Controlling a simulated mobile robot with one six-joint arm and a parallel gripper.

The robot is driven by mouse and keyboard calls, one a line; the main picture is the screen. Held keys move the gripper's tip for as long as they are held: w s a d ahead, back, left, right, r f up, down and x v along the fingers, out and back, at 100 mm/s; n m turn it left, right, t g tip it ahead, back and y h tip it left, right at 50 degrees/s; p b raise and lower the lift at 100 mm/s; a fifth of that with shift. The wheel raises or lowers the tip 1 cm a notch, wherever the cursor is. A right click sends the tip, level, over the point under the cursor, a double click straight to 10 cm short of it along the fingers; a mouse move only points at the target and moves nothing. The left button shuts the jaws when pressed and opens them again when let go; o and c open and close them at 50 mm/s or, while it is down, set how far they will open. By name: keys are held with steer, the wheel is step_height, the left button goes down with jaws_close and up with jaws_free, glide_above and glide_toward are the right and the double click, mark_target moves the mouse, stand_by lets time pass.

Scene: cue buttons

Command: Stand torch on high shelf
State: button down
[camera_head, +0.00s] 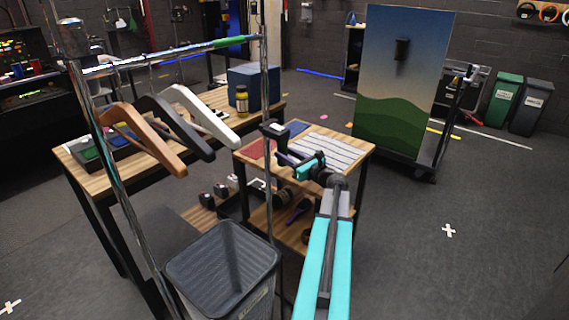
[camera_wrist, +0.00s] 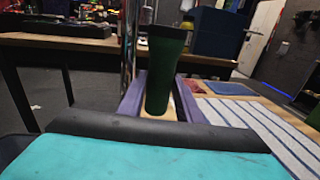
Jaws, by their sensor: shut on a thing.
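A dark green torch (camera_wrist: 163,75) with a wider dark head stands roughly upright between the purple fingers of my gripper (camera_wrist: 160,100) in the wrist view. My gripper is shut on it. In the head view my gripper (camera_head: 283,154) is over the back part of a wooden two-level shelf unit, with the dark torch (camera_head: 275,132) at its tip. The unit's high shelf (camera_head: 352,149) is a wooden top with mats on it. I cannot tell whether the torch's lower end touches the wood.
A striped cloth (camera_head: 325,146), a red mat and a blue mat (camera_head: 297,127) lie on the top. A chrome rail with hangers (camera_head: 150,135) and a grey bin (camera_head: 222,268) stand left of my arm. A painted panel (camera_head: 403,80) stands behind.

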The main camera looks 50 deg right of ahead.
steer(key=shift+w+d+f+p, duration=0.15)
steer(key=shift+f+p, duration=0.15)
steer(key=shift+f, duration=1.45)
steer(key=shift+f, duration=0.15)
steer(key=c, duration=1.3)
jaws_free()
steer(key=shift+r, duration=0.25)
steer(key=s, duration=0.4)
steer(key=s+a+b, duration=0.1)
steer(key=s, duration=0.3)
steer(key=s+a+b, duration=0.1)
steer(key=s, duration=0.3)
steer(key=shift+f, duration=0.1)
